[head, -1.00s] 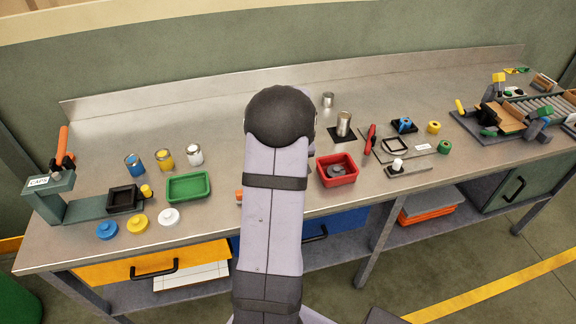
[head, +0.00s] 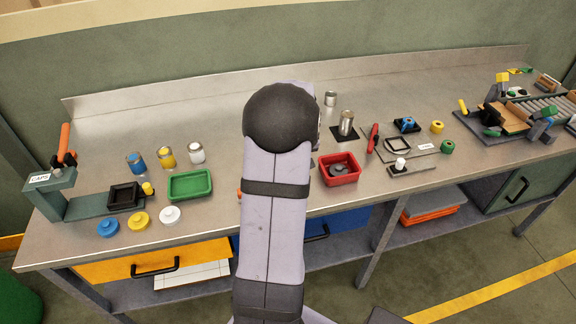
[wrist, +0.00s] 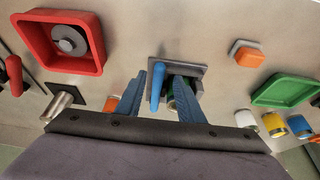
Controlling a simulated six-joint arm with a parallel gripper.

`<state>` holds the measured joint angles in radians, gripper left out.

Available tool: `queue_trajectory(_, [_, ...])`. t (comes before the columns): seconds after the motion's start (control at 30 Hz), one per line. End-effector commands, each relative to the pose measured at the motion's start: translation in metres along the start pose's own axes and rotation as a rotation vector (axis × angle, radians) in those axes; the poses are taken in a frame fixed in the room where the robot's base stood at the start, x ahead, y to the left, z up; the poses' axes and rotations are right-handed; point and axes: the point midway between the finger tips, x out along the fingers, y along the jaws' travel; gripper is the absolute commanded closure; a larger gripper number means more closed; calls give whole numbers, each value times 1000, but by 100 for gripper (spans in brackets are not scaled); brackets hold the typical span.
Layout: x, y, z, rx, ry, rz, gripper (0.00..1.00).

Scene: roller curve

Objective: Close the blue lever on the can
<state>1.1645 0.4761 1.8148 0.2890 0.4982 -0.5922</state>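In the wrist view, the blue lever (wrist: 157,86) stands up from a dark grey base plate (wrist: 194,70), its rounded end toward the camera. A dark green can-like body (wrist: 171,103) shows beside the lever, partly hidden by it and by my right finger. My gripper (wrist: 165,84) has two blue ridged fingers set well apart, one on each side of the lever and the can. The lever looks nearer the left finger; I cannot tell whether they touch. In the head view my own arm hides the lever, the can and the gripper.
A red tray (head: 340,180) lies right of my arm, with a metal cylinder (head: 346,124) on a black pad beyond it. An orange block (wrist: 247,54) lies near the base plate.

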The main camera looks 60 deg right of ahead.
Motion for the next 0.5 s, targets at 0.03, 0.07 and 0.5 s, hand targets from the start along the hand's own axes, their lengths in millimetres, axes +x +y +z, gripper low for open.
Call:
queue_trajectory(0.03, [-6, 1, 0, -1, 4, 2, 66])
queue_trajectory(0.07, [-10, 1, -1, -1, 5, 2, 66])
queue_trajectory(0.5, [-47, 0, 0, 0, 2, 0, 66])
